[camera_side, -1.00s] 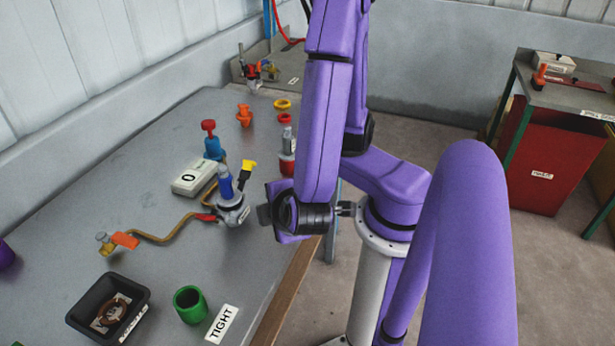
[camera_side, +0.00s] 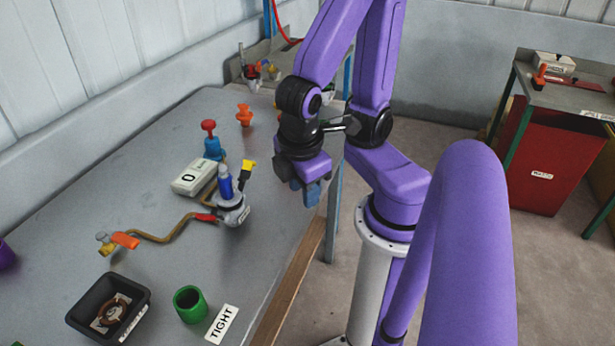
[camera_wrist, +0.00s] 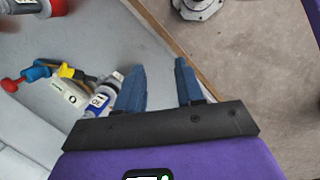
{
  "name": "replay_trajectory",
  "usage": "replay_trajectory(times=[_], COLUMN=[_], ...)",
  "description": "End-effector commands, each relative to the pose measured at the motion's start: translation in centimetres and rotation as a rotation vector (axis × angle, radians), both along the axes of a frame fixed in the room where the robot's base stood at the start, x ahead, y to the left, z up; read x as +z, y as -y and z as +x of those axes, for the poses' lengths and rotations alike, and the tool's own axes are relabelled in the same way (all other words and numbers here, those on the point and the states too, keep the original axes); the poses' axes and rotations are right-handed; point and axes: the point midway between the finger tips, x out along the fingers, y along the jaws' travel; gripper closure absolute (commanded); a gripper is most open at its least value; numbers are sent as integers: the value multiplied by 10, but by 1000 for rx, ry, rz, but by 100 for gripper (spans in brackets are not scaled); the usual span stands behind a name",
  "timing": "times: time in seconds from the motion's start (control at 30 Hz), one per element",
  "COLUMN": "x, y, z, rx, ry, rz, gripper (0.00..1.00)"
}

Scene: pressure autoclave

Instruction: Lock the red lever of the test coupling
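A silver coupling body (camera_side: 232,208) with a blue cylinder on top stands near the table's right edge in the side view. A red lever-like part (camera_side: 205,217) is on its left side, where a tan hose joins; its exact position is too small to tell. A yellow-tipped black handle (camera_side: 247,170) rises behind it. My gripper (camera_side: 305,195) is right of the coupling, apart from it, near the table edge, pointing down. In the wrist view its blue fingers (camera_wrist: 155,75) are spread with nothing between them. The red lever is not clearly visible there.
An orange-handled brass valve (camera_side: 124,240) ends the hose. A white gauge box (camera_side: 193,178), a blue pump with red knob (camera_side: 212,143) and an orange fitting (camera_side: 244,115) stand behind. A black tray (camera_side: 76,318) and green cup (camera_side: 190,305) are in front.

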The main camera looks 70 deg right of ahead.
Motion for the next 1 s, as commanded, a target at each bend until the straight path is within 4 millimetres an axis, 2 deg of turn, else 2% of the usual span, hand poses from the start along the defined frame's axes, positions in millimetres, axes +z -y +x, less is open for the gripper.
replay_trajectory(times=[0.4, 0.8, 0.87, 1.0], x=[19, 21, 21, 21], y=[1, 1, 1, 1], z=[-7, -7, -7, -7], rx=[112, 130, 130, 130], ry=[-50, -51, -51, -51], rz=[209, 233, 233, 232], gripper=[63, 63, 49, 49])
